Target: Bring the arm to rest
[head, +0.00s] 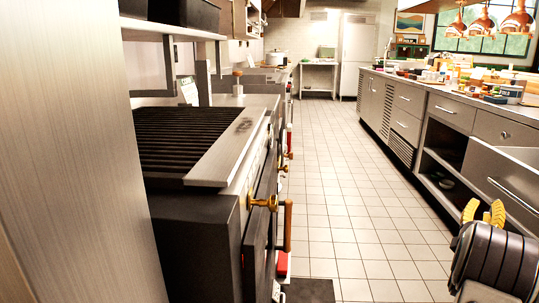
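My gripper (483,212) shows at the lower right of the head view, in front of the right-hand counter. Its two yellow fingers point up from the dark ribbed body of my arm. The fingers look slightly apart, but at this angle I cannot tell whether it is open or shut. I see nothing held between them.
A grill range (195,140) with brass knobs stands close on the left, beside a steel panel (75,150). A long counter (440,115) with an open drawer (505,180) runs along the right. The tiled aisle (335,190) between is clear. A dark mat (308,291) lies at front.

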